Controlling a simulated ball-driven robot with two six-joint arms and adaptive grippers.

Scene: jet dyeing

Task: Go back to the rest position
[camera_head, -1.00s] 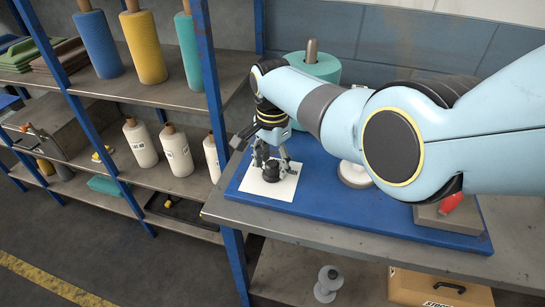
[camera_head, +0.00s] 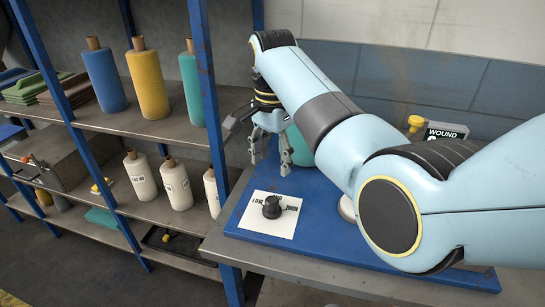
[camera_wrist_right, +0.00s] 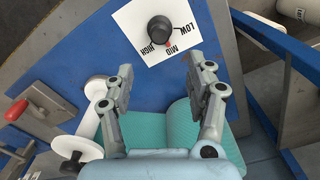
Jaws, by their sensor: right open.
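My right gripper (camera_head: 270,160) is open and empty. It hangs above and behind a black dial knob (camera_head: 272,207), apart from it. The knob sits on a white square plate (camera_head: 258,227) on the blue board (camera_head: 320,245). In the right wrist view, my open right gripper (camera_wrist_right: 155,72) has its fingers apart, with the knob (camera_wrist_right: 160,29) beyond the tips. The white plate (camera_wrist_right: 135,20) reads LOW, MID and HIGH there, and a small red mark shows beside MID. My left gripper is not in view.
A teal roll (camera_wrist_right: 190,125) stands close behind my right gripper, partly hidden in the head view. Shelves at left hold a yellow cone (camera_head: 147,85) and white bottle-like cones (camera_head: 175,185). A blue rack post (camera_head: 207,100) stands just left of the gripper.

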